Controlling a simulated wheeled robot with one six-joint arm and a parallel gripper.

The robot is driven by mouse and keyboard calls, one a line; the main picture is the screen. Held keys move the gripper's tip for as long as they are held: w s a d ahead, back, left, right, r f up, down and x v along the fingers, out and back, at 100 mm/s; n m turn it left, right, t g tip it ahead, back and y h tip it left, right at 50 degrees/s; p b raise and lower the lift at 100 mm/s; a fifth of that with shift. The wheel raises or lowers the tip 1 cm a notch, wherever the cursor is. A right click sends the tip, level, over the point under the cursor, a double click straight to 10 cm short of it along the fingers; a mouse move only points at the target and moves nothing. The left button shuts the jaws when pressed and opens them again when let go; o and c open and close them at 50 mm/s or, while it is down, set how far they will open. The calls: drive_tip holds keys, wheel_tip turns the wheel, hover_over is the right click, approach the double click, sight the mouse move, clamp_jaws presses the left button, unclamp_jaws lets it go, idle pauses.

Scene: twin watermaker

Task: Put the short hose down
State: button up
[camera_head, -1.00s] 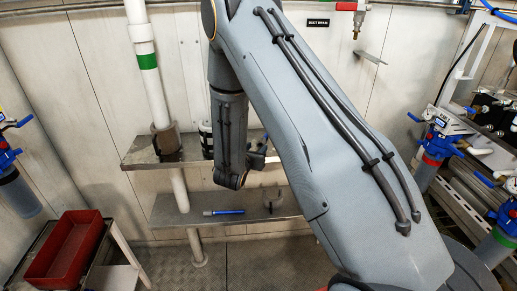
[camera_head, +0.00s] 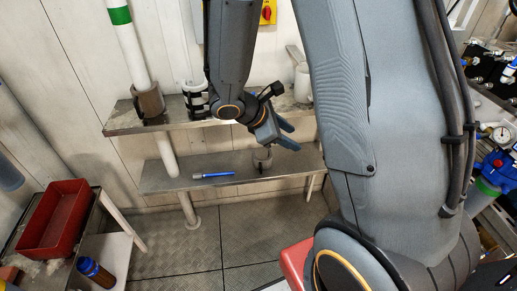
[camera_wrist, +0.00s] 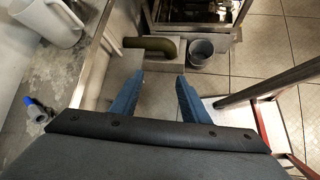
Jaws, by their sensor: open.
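My gripper (camera_head: 287,136) hangs in front of the shelves, with its blue fingers spread. In the wrist view the fingers (camera_wrist: 154,95) are apart with nothing between them. I cannot say for sure which thing is the short hose. A short olive-green curved tube (camera_wrist: 150,46) lies beyond the fingertips in the wrist view, apart from them. A slim blue piece with a pale end (camera_head: 212,175) lies on the lower shelf (camera_head: 160,181), left of my gripper.
The upper shelf (camera_head: 121,119) holds a white jug (camera_head: 303,84) and a dark-banded container (camera_head: 196,99). A grey bucket (camera_wrist: 201,52) stands beside the curved tube. Floor below the shelves is clear.

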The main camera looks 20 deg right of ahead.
drive_tip(key=s+a+r+m+y, duration=0.2)
drive_tip(key=s+a+m+y, duration=0.1)
drive_tip(key=a+m, duration=0.3)
drive_tip(key=s+a+r+m+y, duration=0.2)
drive_tip(key=s+a+m+y, duration=0.1)
drive_tip(key=a+m+y, duration=0.3)
drive_tip(key=m, duration=0.2)
drive_tip(key=shift+s+m+t, duration=0.15)
drive_tip(key=shift+m+t, duration=0.15)
drive_tip(key=shift+t, duration=0.1)
drive_tip(key=shift+f+b, duration=0.45)
